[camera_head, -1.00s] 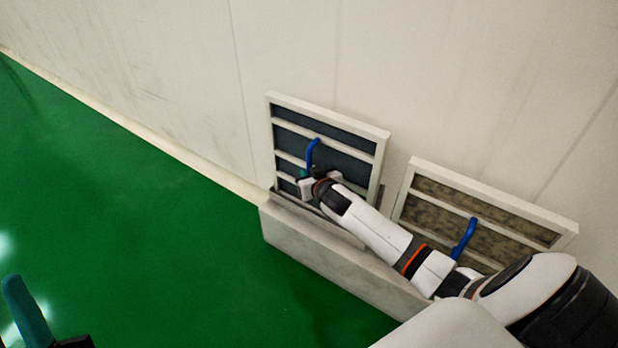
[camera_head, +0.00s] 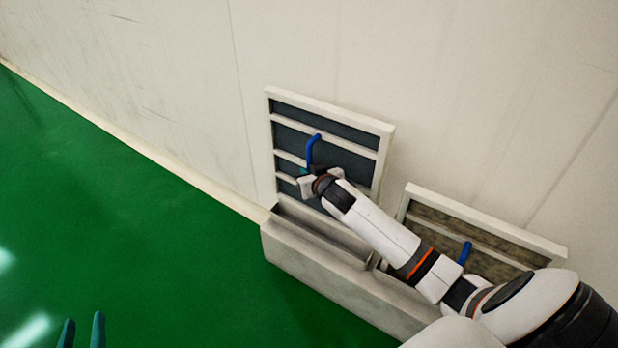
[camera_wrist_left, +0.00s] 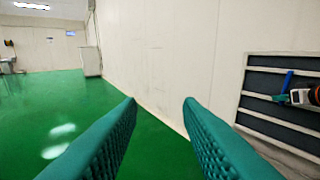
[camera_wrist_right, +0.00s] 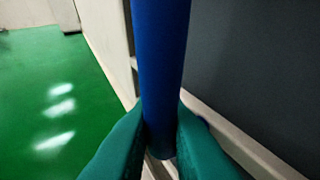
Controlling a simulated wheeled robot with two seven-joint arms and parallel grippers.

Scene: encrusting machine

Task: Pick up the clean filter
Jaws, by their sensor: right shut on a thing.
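The clean filter (camera_head: 345,157), a white frame with dark grey panels and a blue handle (camera_head: 312,150), is upright near the wall, above the left part of a pale trough-like holder. My right gripper (camera_head: 308,178) is shut on the blue handle; the right wrist view shows both green fingers (camera_wrist_right: 160,150) against the handle (camera_wrist_right: 160,70). The filter also shows at the right of the left wrist view (camera_wrist_left: 265,95). My left gripper (camera_head: 82,335) is open and empty over the green floor, its fingers apart in the left wrist view (camera_wrist_left: 160,105).
A second filter with dirty brownish panels (camera_head: 470,235) and a blue handle stands in the right part of the holder (camera_head: 320,265), partly behind my right arm. The wall (camera_head: 420,80) is close behind both. Green floor (camera_head: 130,220) is clear to the left.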

